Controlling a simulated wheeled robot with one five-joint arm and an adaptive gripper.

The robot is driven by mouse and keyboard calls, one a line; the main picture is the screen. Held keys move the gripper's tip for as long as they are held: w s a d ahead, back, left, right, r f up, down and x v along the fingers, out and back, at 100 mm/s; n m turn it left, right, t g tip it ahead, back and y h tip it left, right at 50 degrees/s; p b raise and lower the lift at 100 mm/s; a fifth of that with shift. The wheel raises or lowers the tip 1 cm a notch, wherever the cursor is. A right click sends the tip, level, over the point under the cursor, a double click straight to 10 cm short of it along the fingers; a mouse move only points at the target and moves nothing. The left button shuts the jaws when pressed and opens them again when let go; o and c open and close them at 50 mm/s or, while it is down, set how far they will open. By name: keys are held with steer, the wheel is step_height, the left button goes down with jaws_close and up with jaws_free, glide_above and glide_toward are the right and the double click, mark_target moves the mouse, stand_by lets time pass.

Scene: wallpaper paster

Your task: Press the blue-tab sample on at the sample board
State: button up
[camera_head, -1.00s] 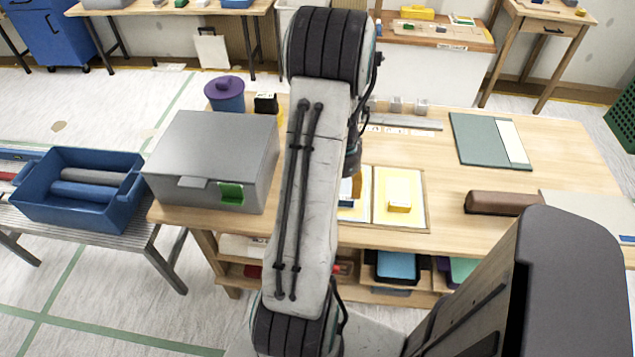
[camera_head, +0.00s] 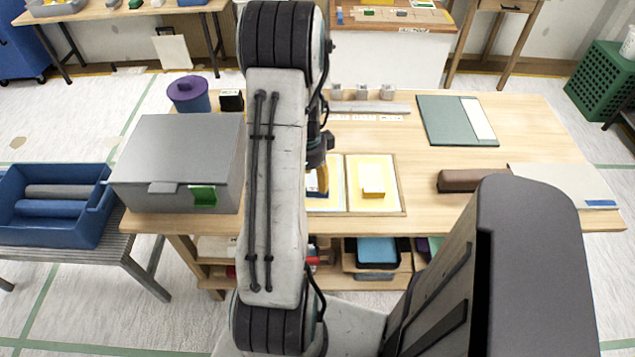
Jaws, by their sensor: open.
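A two-panel framed board (camera_head: 401,207), possibly the sample board, lies flat near the front of the wooden table. Its right panel bears a pale yellow sheet with a yellow block (camera_head: 373,179) on it. Its left panel is partly hidden by my arm. A small block with blue and orange-yellow parts (camera_head: 322,180) shows at the left panel, beside the arm. At the right, a pale flat sheet with a blue tab (camera_head: 600,204) lies by the table's edge. My gripper (camera_head: 316,182) is open, mostly hidden behind my arm, over the left panel; contact with the block cannot be told.
A grey box (camera_head: 178,140) with a green patch and a purple-lidded pot (camera_head: 188,95) stand left. A blue bin (camera_head: 60,235) sits on a bench. Bare wood shows between the boards.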

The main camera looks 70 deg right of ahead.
steer(key=shift+s+d+f, duration=0.1)
steer(key=shift+d+f, duration=0.05)
steer(key=shift+f, duration=1.3)
steer(key=shift+s+d+f, duration=0.1)
steer(key=shift+f, duration=1.3)
steer(key=shift+o, duration=0.2)
jaws_close()
